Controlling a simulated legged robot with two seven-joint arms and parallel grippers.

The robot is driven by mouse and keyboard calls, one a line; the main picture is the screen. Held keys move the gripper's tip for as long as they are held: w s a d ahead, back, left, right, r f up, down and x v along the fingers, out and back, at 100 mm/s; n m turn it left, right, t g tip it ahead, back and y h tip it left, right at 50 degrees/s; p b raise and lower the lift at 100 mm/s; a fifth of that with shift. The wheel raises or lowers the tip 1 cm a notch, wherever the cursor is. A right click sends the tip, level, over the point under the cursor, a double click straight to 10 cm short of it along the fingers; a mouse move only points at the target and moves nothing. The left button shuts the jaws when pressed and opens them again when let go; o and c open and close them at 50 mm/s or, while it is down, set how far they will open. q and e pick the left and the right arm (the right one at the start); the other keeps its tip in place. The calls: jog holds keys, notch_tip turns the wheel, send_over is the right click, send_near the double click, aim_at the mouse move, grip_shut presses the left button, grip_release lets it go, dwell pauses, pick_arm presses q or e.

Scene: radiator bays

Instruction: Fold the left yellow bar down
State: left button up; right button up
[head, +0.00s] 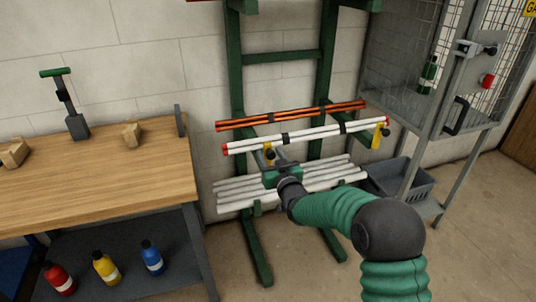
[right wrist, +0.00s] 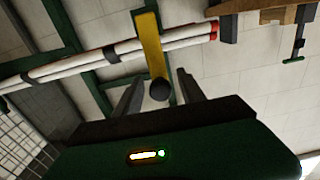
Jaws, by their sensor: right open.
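The left yellow bar (head: 267,147) is at the left part of the white tubes' rack level, with a dark knob on it. My right gripper (head: 277,158) is just in front of it and partly hides it. In the right wrist view the yellow bar (right wrist: 152,42) crosses in front of the white tubes, its dark knob end pointing towards my right gripper (right wrist: 160,76). The fingers are open, one on each side of the knob, with gaps visible. A right yellow bar (head: 378,136) is at the other end. My left gripper is out of view.
White red-capped tubes (head: 310,135) lie below orange tubes (head: 290,115) on the green rack (head: 238,75). More white tubes (head: 325,178) lie lower. A wooden workbench (head: 90,180) stands left. A wire cage (head: 405,100) and grey crate (head: 398,180) are right.

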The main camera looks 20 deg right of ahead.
jog(key=w, duration=0.2)
jog(key=shift+w, duration=0.3)
grip_shut()
dwell(1.2)
